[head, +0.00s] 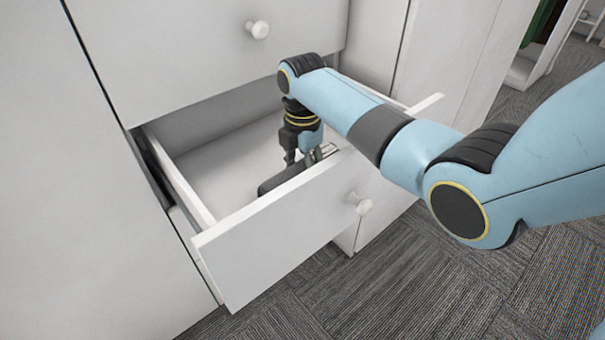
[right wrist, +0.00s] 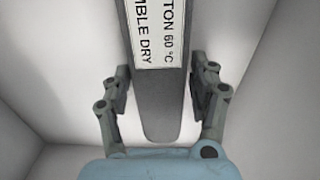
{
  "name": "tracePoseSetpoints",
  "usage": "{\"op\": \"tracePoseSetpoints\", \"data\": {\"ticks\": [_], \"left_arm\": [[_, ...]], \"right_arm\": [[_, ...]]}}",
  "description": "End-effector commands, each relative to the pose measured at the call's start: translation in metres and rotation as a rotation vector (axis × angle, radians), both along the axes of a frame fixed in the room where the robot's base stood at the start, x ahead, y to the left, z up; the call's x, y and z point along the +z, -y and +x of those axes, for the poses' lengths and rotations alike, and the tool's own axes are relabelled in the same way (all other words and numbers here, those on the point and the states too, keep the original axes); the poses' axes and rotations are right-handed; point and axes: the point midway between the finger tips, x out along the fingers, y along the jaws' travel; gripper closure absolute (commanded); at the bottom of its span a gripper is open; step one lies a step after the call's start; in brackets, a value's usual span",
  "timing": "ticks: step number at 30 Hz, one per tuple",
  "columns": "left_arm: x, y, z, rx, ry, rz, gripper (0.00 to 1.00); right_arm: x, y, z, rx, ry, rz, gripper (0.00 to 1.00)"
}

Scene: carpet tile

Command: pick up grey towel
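The grey towel (head: 283,178) is a long, narrow folded strip lying inside the open drawer, near its front panel. In the right wrist view the towel (right wrist: 168,112) runs between my fingers and bears a white label with black print. My right gripper (head: 303,157) reaches down into the drawer over the towel. In the right wrist view the right gripper (right wrist: 160,88) is open, one finger on each side of the towel. Whether the fingers touch it I cannot tell. My left gripper is out of view.
The open white drawer (head: 270,240) has a round knob (head: 359,203) on its front and bare floor space at its left. Another drawer front (head: 200,45) is closely above. Tall white cabinet panels flank it. Grey carpet (head: 400,285) is clear in front.

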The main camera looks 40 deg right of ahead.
Motion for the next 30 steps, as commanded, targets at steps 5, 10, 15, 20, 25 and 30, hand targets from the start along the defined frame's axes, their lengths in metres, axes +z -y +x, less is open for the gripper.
{"op": "tracePoseSetpoints", "data": {"ticks": [5,10,15,20,25,30], "left_arm": [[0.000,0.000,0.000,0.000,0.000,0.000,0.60],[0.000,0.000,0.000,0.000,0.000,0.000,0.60],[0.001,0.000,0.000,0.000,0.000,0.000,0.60],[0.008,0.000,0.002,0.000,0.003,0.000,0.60],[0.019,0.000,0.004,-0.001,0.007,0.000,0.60],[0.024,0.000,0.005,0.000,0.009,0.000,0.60]], "right_arm": [[0.000,0.000,0.000,0.000,0.000,0.000,0.71],[0.000,0.000,0.000,0.000,0.000,0.000,0.81],[0.001,0.000,0.000,0.000,0.001,0.000,0.81],[0.022,0.000,0.001,0.000,0.004,0.000,0.81],[0.060,0.000,0.001,0.001,0.005,0.000,0.81],[0.089,0.000,0.001,0.000,0.003,0.000,0.81]]}}
